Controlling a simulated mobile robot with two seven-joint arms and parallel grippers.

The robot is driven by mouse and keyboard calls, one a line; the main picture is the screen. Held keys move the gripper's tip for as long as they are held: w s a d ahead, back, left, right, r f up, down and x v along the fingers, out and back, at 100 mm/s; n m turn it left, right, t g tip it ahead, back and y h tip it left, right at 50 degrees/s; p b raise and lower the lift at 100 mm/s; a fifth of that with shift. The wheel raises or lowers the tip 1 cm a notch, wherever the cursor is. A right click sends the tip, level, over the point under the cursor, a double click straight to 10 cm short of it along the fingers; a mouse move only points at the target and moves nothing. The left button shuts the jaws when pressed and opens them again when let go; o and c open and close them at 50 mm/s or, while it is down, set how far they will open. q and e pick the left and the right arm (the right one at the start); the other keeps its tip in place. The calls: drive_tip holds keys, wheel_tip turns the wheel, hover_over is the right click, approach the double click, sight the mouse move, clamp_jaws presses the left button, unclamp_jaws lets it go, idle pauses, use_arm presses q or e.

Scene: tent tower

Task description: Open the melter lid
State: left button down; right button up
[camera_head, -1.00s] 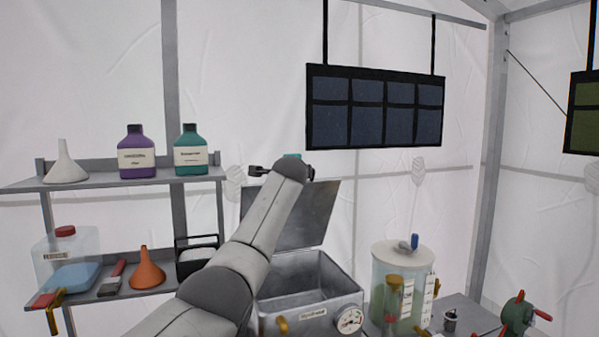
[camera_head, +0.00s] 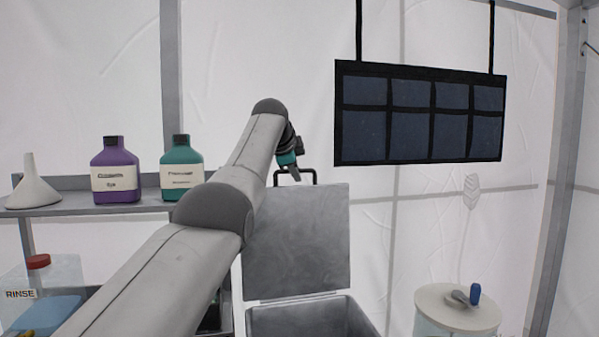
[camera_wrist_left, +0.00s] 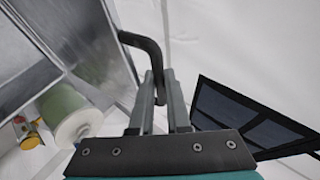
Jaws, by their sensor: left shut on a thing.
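The melter (camera_head: 318,318) is a grey metal box at the bottom centre of the head view, cut off by the frame edge. Its lid (camera_head: 297,245) stands raised and open above the back of the box. A black bar handle (camera_head: 314,173) sits on the lid's top edge; it also shows in the left wrist view (camera_wrist_left: 140,42). My left gripper (camera_head: 294,174) is at this handle, its fingers (camera_wrist_left: 160,92) shut around the bar. My left forearm covers the lid's left side. My right gripper is not in view.
A shelf (camera_head: 90,206) at left holds a white funnel (camera_head: 34,184), a purple bottle (camera_head: 115,172) and a teal bottle (camera_head: 181,168). A dark pocket panel (camera_head: 418,115) hangs at right. A white-lidded container (camera_head: 440,305) stands right of the melter.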

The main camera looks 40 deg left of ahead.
use_arm(q)
drive_tip(key=shift+w+f, duration=0.1)
drive_tip(key=shift+f, duration=0.05)
drive_tip(key=c, duration=0.9)
unclamp_jaws()
drive_tip(key=shift+s+b, duration=0.2)
drive_tip(key=shift+b, duration=0.1)
drive_tip(key=b+v, duration=0.6)
drive_tip(key=v, duration=0.9)
drive_tip(key=shift+r+b, duration=0.25)
drive_tip(key=shift+b, duration=0.15)
